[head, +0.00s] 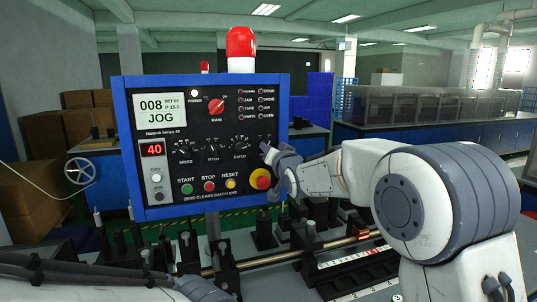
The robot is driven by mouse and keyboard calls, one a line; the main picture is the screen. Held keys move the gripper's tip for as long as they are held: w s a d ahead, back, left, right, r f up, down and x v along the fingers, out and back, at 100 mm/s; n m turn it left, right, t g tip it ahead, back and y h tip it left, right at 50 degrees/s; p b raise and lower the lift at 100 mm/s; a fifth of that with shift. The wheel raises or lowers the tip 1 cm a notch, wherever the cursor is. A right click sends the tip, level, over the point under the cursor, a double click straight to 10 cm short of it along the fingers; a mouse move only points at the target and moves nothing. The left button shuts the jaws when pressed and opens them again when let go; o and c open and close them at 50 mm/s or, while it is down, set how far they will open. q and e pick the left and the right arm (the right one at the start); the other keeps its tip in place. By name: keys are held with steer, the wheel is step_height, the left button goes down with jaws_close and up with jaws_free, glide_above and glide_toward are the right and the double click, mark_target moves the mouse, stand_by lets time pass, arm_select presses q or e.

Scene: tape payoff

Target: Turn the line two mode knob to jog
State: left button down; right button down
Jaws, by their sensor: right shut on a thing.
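The blue-framed control panel (133,150) stands upright ahead of me, and its screen (160,110) reads JOG. A row of small knobs crosses its middle, labelled SPEED, PITCH and BATCH. My right gripper (267,149) is at the right end of this row, shut on a small knob that its fingers hide. The held knob's label and pointer cannot be seen. The BATCH knob (240,143) is just left of the fingers. Part of my left arm shows low at the bottom left, with its gripper (212,291) low at the bottom edge, its jaws unclear.
A red and yellow stop button (260,179) is just below my right gripper. A red main knob (216,106) is higher on the panel. A red beacon (241,43) tops the panel. Black fixtures and a metal rod (265,260) fill the bench below.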

steer(key=shift+r+m, duration=0.1)
steer(key=shift+m, duration=0.2)
steer(key=c, duration=0.9)
jaws_free()
steer(key=b+v, duration=0.4)
steer(key=v, duration=0.6)
steer(key=shift+s, duration=0.25)
